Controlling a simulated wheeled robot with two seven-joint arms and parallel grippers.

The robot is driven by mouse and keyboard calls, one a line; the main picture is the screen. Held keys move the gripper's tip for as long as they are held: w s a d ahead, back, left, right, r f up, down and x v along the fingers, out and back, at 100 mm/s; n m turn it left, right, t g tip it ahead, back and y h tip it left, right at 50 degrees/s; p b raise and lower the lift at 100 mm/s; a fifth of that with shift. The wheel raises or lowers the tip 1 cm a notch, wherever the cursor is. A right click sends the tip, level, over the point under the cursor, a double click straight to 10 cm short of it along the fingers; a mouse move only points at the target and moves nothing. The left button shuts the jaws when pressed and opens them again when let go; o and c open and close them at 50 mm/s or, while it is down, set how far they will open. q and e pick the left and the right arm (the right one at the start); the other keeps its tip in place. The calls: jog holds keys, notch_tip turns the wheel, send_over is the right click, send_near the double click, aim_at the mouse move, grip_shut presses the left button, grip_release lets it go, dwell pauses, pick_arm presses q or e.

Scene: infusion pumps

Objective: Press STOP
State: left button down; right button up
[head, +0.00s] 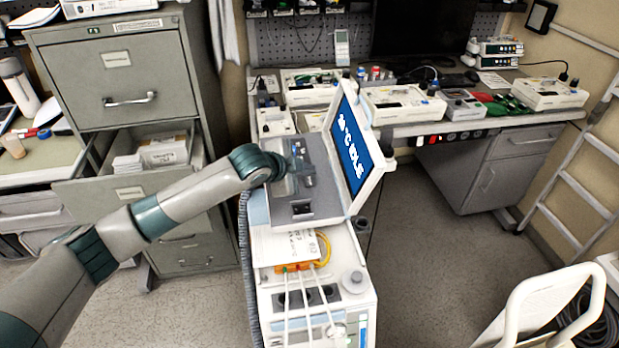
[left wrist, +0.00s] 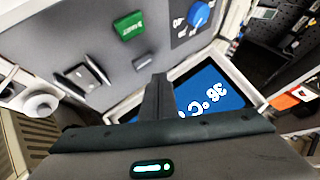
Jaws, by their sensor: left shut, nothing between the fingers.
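A white cart-like machine with a grey control panel (head: 318,206) stands in the middle of the head view. In the wrist view, the panel (left wrist: 60,35) carries a green labelled button (left wrist: 129,26), a small grey piece (left wrist: 142,62), a blue knob (left wrist: 198,15) and a dark rocker-like part (left wrist: 92,75). My left gripper (head: 306,181) is shut and empty over the panel; its fingers (left wrist: 160,82) point toward it. Contact is unclear. I cannot make out a STOP label.
A grey filing cabinet (head: 108,62) with an open drawer stands left of my arm. A workbench with several white devices (head: 400,103) is behind the machine. Cables and an orange connector (head: 295,267) lie on the cart's front.

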notch_tip(320, 180, up, 4)
jog(key=p, duration=0.3)
jog(key=shift+f, duration=0.15)
dwell(0.7)
